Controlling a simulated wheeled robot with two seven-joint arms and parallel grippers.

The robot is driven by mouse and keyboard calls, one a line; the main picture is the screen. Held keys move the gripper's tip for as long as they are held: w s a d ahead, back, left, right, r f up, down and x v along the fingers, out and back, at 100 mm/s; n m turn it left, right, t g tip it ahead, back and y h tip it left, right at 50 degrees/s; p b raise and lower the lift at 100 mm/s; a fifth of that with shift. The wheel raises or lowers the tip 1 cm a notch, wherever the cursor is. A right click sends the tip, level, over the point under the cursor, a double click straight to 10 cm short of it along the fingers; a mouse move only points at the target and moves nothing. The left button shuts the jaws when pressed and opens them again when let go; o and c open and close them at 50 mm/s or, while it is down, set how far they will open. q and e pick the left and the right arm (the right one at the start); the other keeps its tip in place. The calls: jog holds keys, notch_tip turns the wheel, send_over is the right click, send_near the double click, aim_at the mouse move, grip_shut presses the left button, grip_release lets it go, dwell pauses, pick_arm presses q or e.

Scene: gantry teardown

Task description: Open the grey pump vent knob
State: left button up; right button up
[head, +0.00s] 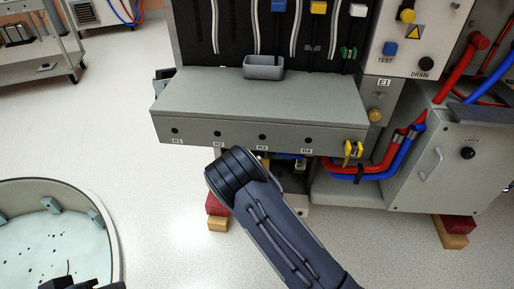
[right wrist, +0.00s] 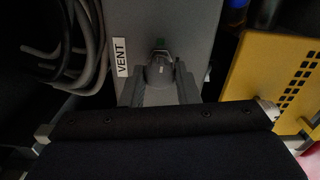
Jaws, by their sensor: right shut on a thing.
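The grey pump vent knob (right wrist: 160,66) shows in the right wrist view, on a grey panel beside a white VENT label (right wrist: 120,57). A small green mark (right wrist: 161,42) sits just above the knob. My right gripper (right wrist: 160,78) is shut on the knob, one finger on each side. In the head view my right arm reaches in under the grey shelf (head: 262,95); its gripper and the knob are hidden there. Dark parts, seemingly of my left gripper (head: 84,283), show at the bottom left edge, too cut off to tell whether the jaws are open.
A yellow perforated panel (right wrist: 274,80) stands close on the right in the right wrist view; grey cables (right wrist: 92,45) hang at the left. In the head view, red and blue hoses (head: 375,172) run right of my arm. A round tub (head: 55,232) stands at the lower left.

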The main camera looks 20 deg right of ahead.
jog(key=shift+d+f+n, duration=0.1)
jog(key=shift+n, duration=0.5)
jog(key=o, duration=1)
jog(key=shift+s, duration=0.1)
jog(key=shift+c, duration=0.2)
jog(key=p+v, duration=0.2)
jog(key=v, duration=0.5)
jog(key=shift+s+a, duration=0.2)
jog(key=shift+s, duration=0.15)
